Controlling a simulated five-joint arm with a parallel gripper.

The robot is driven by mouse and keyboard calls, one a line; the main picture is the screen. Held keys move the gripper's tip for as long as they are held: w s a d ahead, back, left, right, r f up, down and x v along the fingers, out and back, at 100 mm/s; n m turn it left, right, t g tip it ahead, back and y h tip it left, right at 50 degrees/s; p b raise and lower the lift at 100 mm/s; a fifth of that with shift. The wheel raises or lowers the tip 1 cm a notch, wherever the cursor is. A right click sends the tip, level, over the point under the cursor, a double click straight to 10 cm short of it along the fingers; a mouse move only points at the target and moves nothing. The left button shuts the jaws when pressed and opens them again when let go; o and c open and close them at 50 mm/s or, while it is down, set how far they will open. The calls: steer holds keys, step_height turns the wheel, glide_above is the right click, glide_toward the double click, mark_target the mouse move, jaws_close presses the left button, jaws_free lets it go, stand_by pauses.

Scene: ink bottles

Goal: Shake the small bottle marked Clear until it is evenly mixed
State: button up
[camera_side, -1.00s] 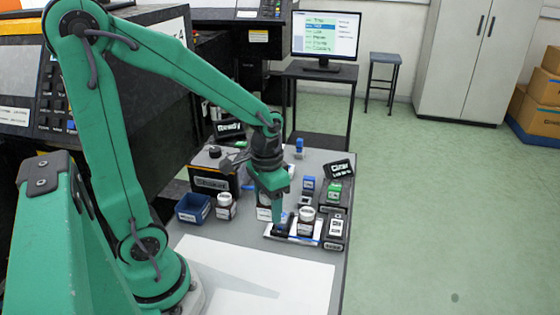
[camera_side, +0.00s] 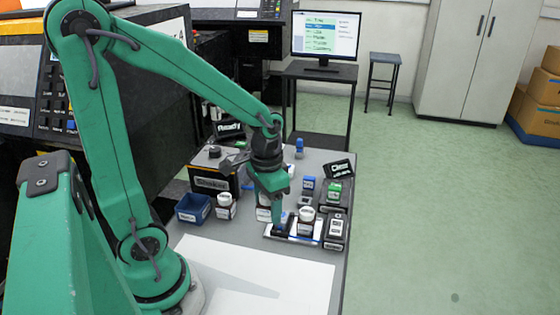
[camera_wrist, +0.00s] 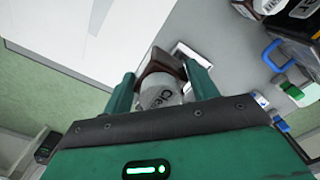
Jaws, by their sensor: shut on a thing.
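In the side view my gripper (camera_side: 280,217) points down at the left part of a small black and white tray (camera_side: 268,233). The bottle there is mostly hidden by the fingers. I cannot tell whether it touches the tray. How evenly its contents are mixed does not show.
A white-capped bottle (camera_side: 306,215) stands close to the right of my gripper, with a dark device (camera_side: 335,230) beyond it. A blue bin (camera_side: 193,209) and another bottle (camera_side: 225,206) stand to the left. A black sign (camera_side: 340,169) is behind. The white sheet (camera_side: 255,270) in front is clear.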

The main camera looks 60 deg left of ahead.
steer(key=shift+r, duration=0.1)
stand_by(1.3)
steer(key=shift+w+r, duration=0.1)
steer(key=shift+r, duration=2.8)
step_height(320, 180, down, 6)
steer(key=shift+r, duration=0.1)
steer(key=shift+r, duration=0.1)
steer(key=shift+f, duration=0.2)
steer(key=shift+r, duration=0.1)
stand_by(1.0)
steer(key=shift+r, duration=0.2)
